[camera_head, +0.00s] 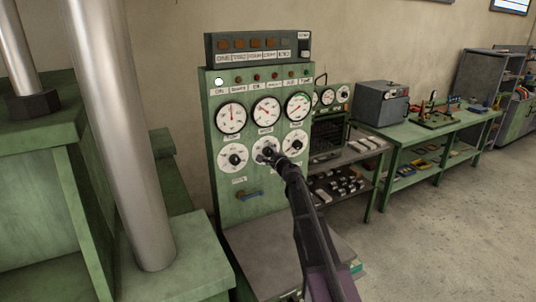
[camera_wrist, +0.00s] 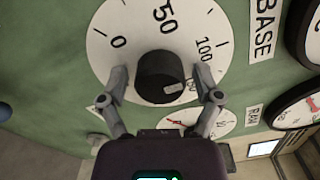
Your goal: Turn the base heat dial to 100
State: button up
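The base heat dial is the middle one in the lower row of the green panel, with a white face (camera_head: 257,145). In the wrist view its white face (camera_wrist: 113,32) shows 0, 50 and 100, plus a partly hidden number at lower right. The label BASE (camera_wrist: 264,30) is beside it. Its black knob (camera_wrist: 161,72) has a small light mark on its lower-right side; I cannot tell the exact setting. My gripper (camera_wrist: 163,80) is open, with one finger on each side of the knob and visible gaps. In the head view my gripper (camera_head: 267,153) hides much of the dial.
Similar knob dials stand to the left (camera_head: 226,151) and right (camera_head: 301,136), close to my gripper. A large metal column (camera_head: 125,130) stands at left. Benches (camera_head: 430,140) stand at right.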

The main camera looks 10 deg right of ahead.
jog(key=shift+s, duration=0.1)
dwell(0.3)
jog(key=v, duration=1.2)
dwell(0.3)
jog(key=s+a+f+n+g+y, duration=0.1)
jog(key=s+a+f+n+g, duration=0.4)
jog(key=s+n, duration=0.15)
jog(key=s+a+f+n+g+y, duration=0.1)
jog(key=s+a+f+n+g, duration=0.4)
jog(key=s, duration=0.3)
jog(key=s+d+f+n+g+h, duration=0.3)
jog(key=s+f, duration=0.1)
jog(key=s, duration=0.5)
jog(key=s+d+f+n+g+h, duration=0.3)
jog(key=s+f+n+g+h, duration=0.1)
jog(key=s, duration=0.6)
jog(key=shift+s+f+h, duration=0.3)
